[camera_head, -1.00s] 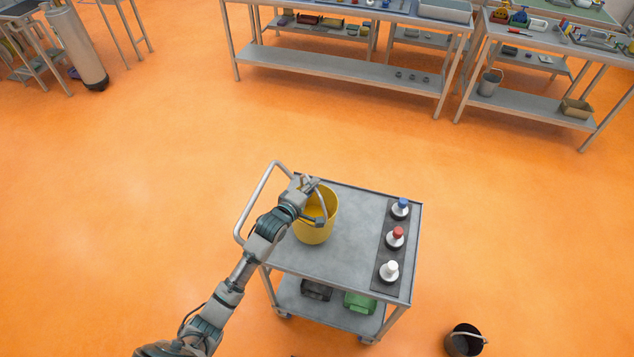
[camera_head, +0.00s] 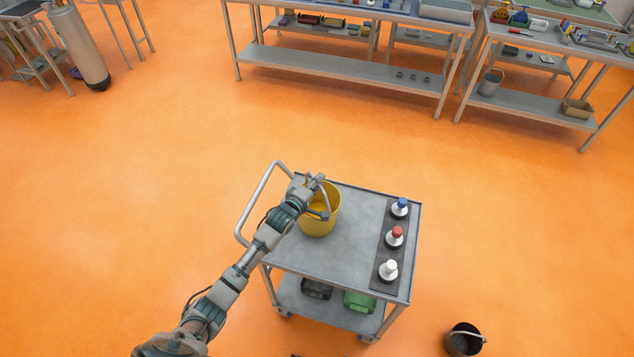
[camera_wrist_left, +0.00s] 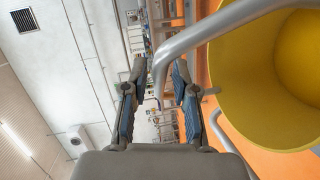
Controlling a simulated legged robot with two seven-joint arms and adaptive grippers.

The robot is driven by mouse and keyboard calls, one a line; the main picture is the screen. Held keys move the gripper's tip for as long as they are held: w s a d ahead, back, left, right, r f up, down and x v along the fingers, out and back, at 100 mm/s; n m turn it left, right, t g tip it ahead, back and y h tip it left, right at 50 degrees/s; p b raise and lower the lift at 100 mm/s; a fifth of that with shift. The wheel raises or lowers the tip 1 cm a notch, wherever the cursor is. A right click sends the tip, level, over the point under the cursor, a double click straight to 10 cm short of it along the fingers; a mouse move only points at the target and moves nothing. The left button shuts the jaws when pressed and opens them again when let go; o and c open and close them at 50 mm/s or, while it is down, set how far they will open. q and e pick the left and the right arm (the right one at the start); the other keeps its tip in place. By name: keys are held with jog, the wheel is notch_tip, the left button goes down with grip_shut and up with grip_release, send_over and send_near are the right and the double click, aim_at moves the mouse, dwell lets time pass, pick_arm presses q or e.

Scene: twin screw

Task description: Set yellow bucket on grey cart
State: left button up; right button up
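The yellow bucket (camera_head: 319,224) is over the left part of the grey cart's top (camera_head: 350,250), near the back left corner. I cannot tell if its base touches the top. My left gripper (camera_head: 318,184) is above the bucket's mouth at its grey handle. My right gripper is not in view.
A dark strip (camera_head: 380,285) with blue, red and white knobs lies along the cart's right side. Black and green cases sit on its lower shelf (camera_head: 345,316). A dark bucket (camera_head: 464,340) stands on the floor at right. Workbenches (camera_head: 340,68) stand behind; the floor between is clear.

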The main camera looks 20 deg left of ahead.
pick_arm(q)
jog(key=shift+d, duration=0.35)
jog(key=shift+s+a, duration=0.1)
jog(key=shift+s, duration=0.4)
jog(key=v, duration=1.1)
jog(key=shift+r+b, duration=0.2)
jog(key=shift+b, duration=0.1)
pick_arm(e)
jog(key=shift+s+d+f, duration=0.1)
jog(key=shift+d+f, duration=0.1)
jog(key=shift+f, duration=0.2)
pick_arm(q)
jog(key=shift+a, duration=0.2)
